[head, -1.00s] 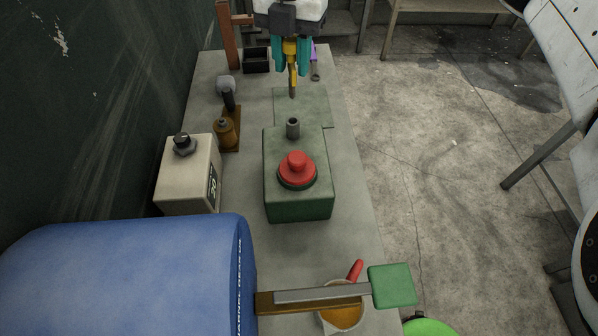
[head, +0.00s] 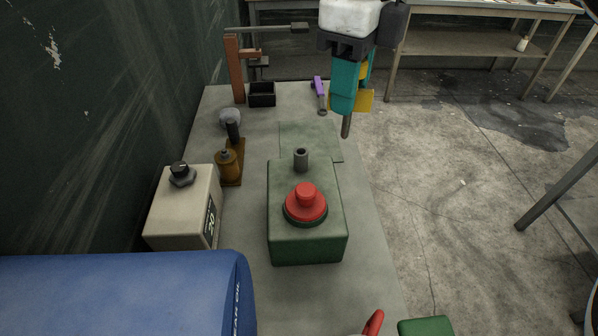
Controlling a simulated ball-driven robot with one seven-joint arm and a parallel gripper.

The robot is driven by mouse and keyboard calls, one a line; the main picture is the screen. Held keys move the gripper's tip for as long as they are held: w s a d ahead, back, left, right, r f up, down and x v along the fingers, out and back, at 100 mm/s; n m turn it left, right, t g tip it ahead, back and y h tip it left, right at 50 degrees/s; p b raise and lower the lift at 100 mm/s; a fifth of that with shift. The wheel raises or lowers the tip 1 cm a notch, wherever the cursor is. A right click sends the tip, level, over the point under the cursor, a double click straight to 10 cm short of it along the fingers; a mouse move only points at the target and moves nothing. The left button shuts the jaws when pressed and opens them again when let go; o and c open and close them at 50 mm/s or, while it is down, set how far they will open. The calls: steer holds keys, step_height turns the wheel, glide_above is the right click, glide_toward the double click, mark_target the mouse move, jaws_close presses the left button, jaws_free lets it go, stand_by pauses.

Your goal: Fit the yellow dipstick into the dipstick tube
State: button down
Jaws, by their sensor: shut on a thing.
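My gripper (head: 347,104) has teal fingers and is at the upper right of the head view, shut on the yellow dipstick (head: 366,101). The dipstick's yellow part shows behind and beside the fingers, and its dark rod (head: 346,126) points down. The dipstick tube (head: 301,159) is a short grey upright pipe with a dark open mouth on the green box (head: 284,190). The rod's tip is apart from the tube, above and to the right of it in the picture. The fingers hide part of the dipstick.
A red-topped cap (head: 306,201) stands on the green box in front of the tube. A black bin (head: 262,95) and purple-handled tool (head: 319,88) lie behind.

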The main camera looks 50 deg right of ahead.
steer(key=s+a+n+b, duration=0.1)
steer(key=s+n+b, duration=0.1)
steer(key=s+n, duration=0.3)
steer(key=shift+n, duration=0.7)
steer(key=shift+w+d+f+p, duration=0.4)
steer(key=shift+w+f, duration=1.85)
steer(key=shift+w, duration=0.1)
steer(key=shift+w+d+f+p, duration=0.4)
steer(key=shift+w+f, duration=1.8)
steer(key=shift+w, duration=0.2)
steer(key=shift+w+d+f+p, duration=0.4)
steer(key=shift+w+f, duration=1.85)
steer(key=shift+w, duration=0.1)
steer(key=c, duration=0.8)
jaws_free()
steer(key=shift+c, duration=0.2)
steer(key=shift+r, duration=0.15)
step_height(320, 180, up, 12)
